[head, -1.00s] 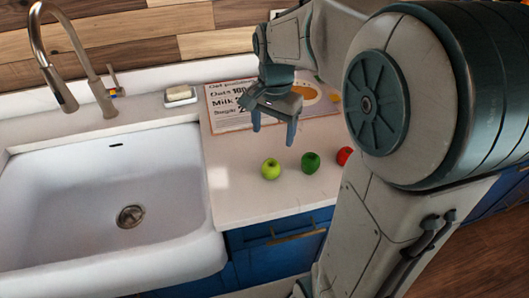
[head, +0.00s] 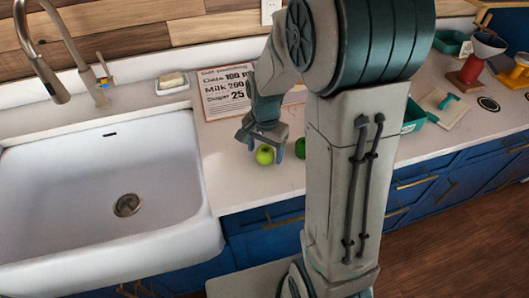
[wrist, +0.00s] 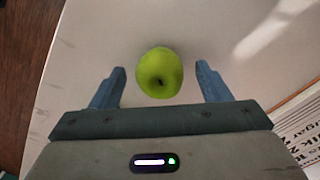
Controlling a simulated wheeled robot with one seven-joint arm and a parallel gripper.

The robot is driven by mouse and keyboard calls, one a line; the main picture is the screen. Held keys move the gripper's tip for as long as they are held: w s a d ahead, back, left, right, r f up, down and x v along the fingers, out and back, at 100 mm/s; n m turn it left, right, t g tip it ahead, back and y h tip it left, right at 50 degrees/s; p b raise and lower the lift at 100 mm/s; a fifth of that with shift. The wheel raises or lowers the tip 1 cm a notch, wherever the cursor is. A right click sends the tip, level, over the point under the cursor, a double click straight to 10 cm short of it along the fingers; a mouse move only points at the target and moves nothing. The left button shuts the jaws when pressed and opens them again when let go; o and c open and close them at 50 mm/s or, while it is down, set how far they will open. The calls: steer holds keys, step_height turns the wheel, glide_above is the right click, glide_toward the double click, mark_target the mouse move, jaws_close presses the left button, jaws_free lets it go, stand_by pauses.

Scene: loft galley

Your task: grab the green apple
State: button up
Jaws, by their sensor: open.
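The green apple (head: 265,154) is light yellow-green and stands on the white counter to the right of the sink. In the wrist view the apple (wrist: 159,73) lies between the two finger lines, around and just beyond the fingertips, with a gap on each side. My gripper (head: 262,150) is open and low over the apple; its fingers also show in the wrist view (wrist: 160,82). A darker green pepper-like item (head: 300,148) is beside the apple on the right, partly hidden by my arm.
The white sink (head: 60,165) with its faucet (head: 45,55) is on the left. A recipe board (head: 225,92) and a soap dish (head: 172,82) stand at the back. A teal bin (head: 412,118), a white board (head: 445,108) and a red grinder-like item (head: 470,75) are to the right.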

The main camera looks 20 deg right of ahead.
steer(key=shift+f, duration=0.35)
steer(key=c, duration=1.1)
steer(key=shift+r, duration=0.1)
